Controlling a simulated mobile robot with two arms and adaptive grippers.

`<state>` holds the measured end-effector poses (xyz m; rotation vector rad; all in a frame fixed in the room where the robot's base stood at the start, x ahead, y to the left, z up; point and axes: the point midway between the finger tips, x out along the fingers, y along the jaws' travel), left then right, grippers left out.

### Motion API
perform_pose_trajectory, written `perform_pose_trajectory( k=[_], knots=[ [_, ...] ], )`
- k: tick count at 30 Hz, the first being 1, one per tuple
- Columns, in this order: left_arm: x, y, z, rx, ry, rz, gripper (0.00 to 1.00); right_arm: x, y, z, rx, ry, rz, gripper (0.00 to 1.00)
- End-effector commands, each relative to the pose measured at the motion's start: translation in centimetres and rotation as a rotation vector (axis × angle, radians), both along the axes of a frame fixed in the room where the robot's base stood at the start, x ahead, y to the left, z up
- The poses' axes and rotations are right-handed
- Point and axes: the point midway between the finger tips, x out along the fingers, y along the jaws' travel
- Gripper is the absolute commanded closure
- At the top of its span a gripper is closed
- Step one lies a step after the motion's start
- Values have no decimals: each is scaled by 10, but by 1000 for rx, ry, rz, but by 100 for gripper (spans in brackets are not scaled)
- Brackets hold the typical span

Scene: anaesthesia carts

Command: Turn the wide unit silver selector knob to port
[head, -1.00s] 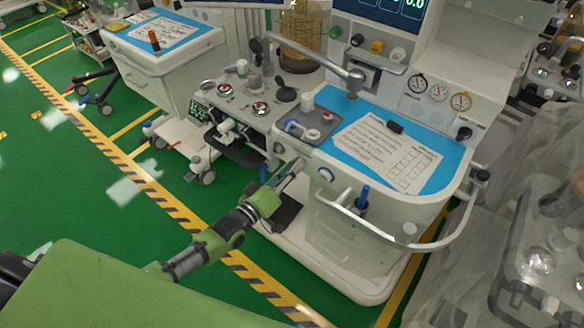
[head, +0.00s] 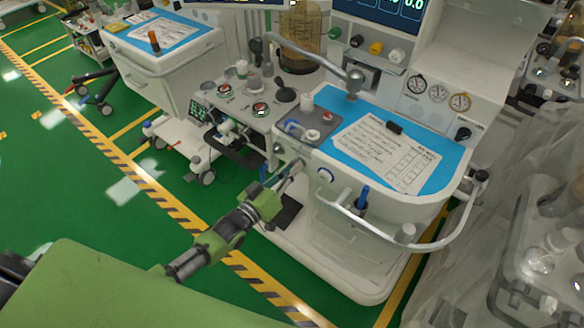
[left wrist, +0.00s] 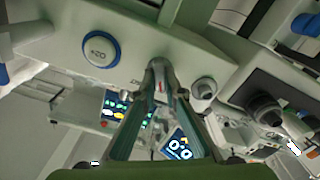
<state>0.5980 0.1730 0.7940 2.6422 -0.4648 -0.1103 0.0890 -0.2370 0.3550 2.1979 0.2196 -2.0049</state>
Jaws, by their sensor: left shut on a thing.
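The wide unit (head: 350,255) is the white cart with a blue mat on top. My right gripper is out of view.
A silver rail (head: 375,225) curves around the cart's front right. A second cart with a blue mat (head: 160,35) stands at the back left. Green floor is clear at left.

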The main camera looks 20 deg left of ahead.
Motion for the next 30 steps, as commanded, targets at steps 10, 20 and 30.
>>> perform_pose_trajectory(
  k=[10, 20, 30],
  knots=[
    [-1, -1, 0, 309, -111, 2, 100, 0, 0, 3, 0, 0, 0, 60],
    [-1, -2, 0, 605, -219, 2, 100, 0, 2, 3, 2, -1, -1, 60],
    [-2, -4, -1, 896, -325, 1, 100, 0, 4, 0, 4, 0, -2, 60]
  ],
)
